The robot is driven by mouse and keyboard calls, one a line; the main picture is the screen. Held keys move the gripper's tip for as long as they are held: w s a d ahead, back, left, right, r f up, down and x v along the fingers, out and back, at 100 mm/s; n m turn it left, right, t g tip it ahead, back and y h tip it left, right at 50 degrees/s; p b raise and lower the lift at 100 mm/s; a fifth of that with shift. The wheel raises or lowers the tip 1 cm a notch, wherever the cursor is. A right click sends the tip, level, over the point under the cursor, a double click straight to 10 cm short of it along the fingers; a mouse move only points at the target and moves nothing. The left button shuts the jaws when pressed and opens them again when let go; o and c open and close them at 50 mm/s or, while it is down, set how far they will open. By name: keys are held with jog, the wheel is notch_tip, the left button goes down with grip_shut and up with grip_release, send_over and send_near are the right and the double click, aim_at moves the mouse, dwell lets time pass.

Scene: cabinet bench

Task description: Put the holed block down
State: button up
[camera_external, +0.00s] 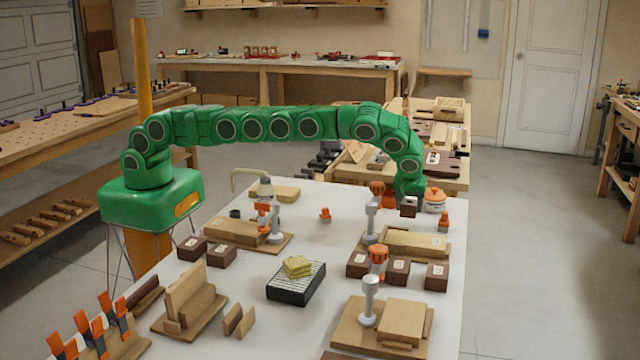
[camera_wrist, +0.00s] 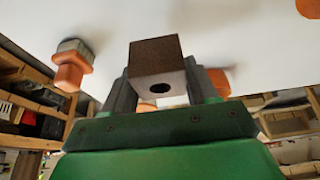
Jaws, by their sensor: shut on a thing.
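The holed block (camera_wrist: 156,58) is a dark brown block with a pale face and a round dark hole in it. In the wrist view my gripper (camera_wrist: 160,84) is shut on it, with a grey finger on each side. In the external view my gripper (camera_external: 408,194) points down at the far right of the white bench (camera_external: 330,250), and the block (camera_external: 409,208) shows below it. I cannot tell how large the gap under the block is.
An orange and white jar (camera_external: 435,200) and a small orange-topped item (camera_external: 443,222) stand close right of the block. An orange-handled clamp (camera_external: 372,212) stands to its left. Several brown blocks (camera_external: 397,271) sit nearer the camera.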

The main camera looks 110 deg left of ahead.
aim_at(409, 214)
jog(key=shift+w+f, duration=0.15)
jog(key=shift+f, duration=1.5)
jog(key=o, duration=1.1)
jog(key=shift+f, duration=0.15)
jog(key=shift+o, duration=0.2)
